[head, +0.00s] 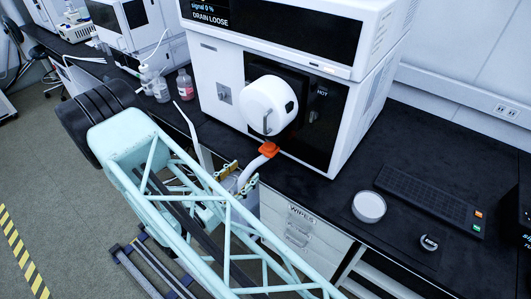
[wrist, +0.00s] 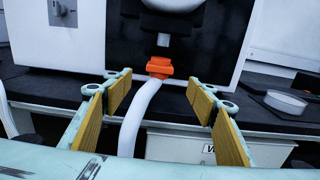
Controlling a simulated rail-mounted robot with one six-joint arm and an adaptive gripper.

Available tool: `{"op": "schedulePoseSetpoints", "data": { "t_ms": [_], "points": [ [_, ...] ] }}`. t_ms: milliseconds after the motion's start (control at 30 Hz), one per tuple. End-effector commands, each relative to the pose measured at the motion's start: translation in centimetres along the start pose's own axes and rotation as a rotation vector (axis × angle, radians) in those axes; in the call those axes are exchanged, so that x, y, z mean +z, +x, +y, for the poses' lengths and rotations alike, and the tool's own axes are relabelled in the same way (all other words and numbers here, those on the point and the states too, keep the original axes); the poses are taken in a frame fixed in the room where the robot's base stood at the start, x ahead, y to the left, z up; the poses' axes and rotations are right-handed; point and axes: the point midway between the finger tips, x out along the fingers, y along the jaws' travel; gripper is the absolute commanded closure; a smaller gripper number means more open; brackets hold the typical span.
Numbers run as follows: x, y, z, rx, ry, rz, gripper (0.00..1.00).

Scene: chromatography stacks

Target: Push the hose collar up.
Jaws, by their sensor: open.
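The hose collar is an orange fitting (head: 268,149) on the upper end of a white hose (head: 250,170), below the round white housing on the instrument's front. It also shows in the wrist view (wrist: 160,67), under a short grey stub (wrist: 164,40), with a dark gap between them. My gripper (head: 236,174) is in front of the bench edge, just below and left of the collar. In the wrist view my gripper (wrist: 160,88) is open, its yellow pads standing on either side of the hose below the collar. The pads appear apart from both hose and collar.
The white instrument (head: 220,90) has a display reading "DRAIN LOOSE" and a label "HOT" near the round housing. Bottles (head: 185,84) stand left.

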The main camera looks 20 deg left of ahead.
Motion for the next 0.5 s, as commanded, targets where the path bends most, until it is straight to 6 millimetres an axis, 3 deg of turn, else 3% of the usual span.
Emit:
{"op": "schedulePoseSetpoints", "data": {
  "t_ms": [500],
  "points": [
    [0.0,1.6,-0.1,-0.003,0.000,0.000,0.48]
  ]
}}
